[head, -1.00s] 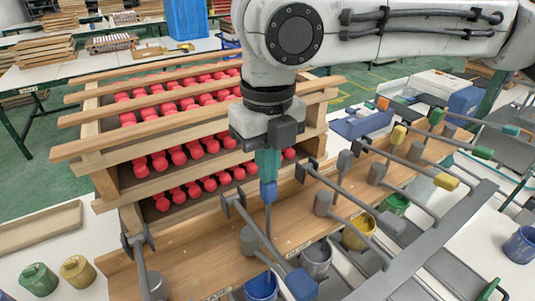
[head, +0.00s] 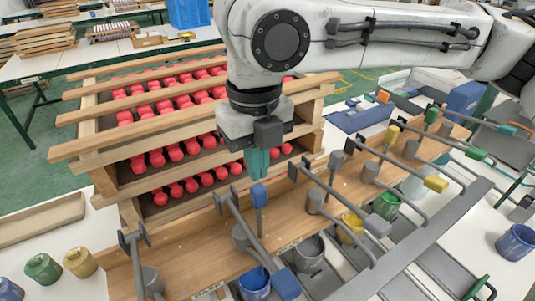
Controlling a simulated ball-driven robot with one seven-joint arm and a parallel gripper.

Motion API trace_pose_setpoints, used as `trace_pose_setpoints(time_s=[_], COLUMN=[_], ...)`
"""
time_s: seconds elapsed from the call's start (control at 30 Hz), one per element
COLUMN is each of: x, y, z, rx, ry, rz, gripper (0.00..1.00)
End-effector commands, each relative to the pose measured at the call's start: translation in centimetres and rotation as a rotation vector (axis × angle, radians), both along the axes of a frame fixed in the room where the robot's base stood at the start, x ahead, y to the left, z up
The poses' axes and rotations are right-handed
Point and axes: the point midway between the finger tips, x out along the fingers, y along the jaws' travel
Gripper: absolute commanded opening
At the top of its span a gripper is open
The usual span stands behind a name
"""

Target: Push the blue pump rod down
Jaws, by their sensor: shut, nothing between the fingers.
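The blue pump rod stands upright in the front part of the wooden bench, a blue cap (head: 259,196) on top of a thin grey shaft. My gripper (head: 257,174) points down with its teal fingers together, holding nothing. The fingertips are right above the blue cap. I cannot tell whether they touch it or a small gap is left. The foot of the rod is partly hidden behind the lever arm beside it. A pot of blue paint (head: 255,284) hangs at the front edge below, next to a blue-ended lever (head: 285,284).
A wooden rack (head: 85,150) of red pieces stands behind and left of my gripper. Other pumps with grey (head: 336,158), yellow (head: 392,133) and green (head: 432,114) caps line the bench to the right, with several lever arms between them. Jars (head: 80,262) stand at the left.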

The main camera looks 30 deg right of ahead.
Motion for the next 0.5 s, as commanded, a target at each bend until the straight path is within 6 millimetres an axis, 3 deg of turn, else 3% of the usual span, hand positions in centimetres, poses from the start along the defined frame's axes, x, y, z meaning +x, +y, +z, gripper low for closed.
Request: trace_pose_setpoints(time_s=[0.03, 0.13, 0.5], x=[0.1, 0.3, 0.2], y=[0.6, 0.8, 0.8], z=[1.5, 2.6, 9.7], rx=[0.002, 0.001, 0.0], ry=[-0.001, -0.009, -0.008], rz=[0.003, -0.001, 0.0], gripper=[0.0, 0.0, 0.0])
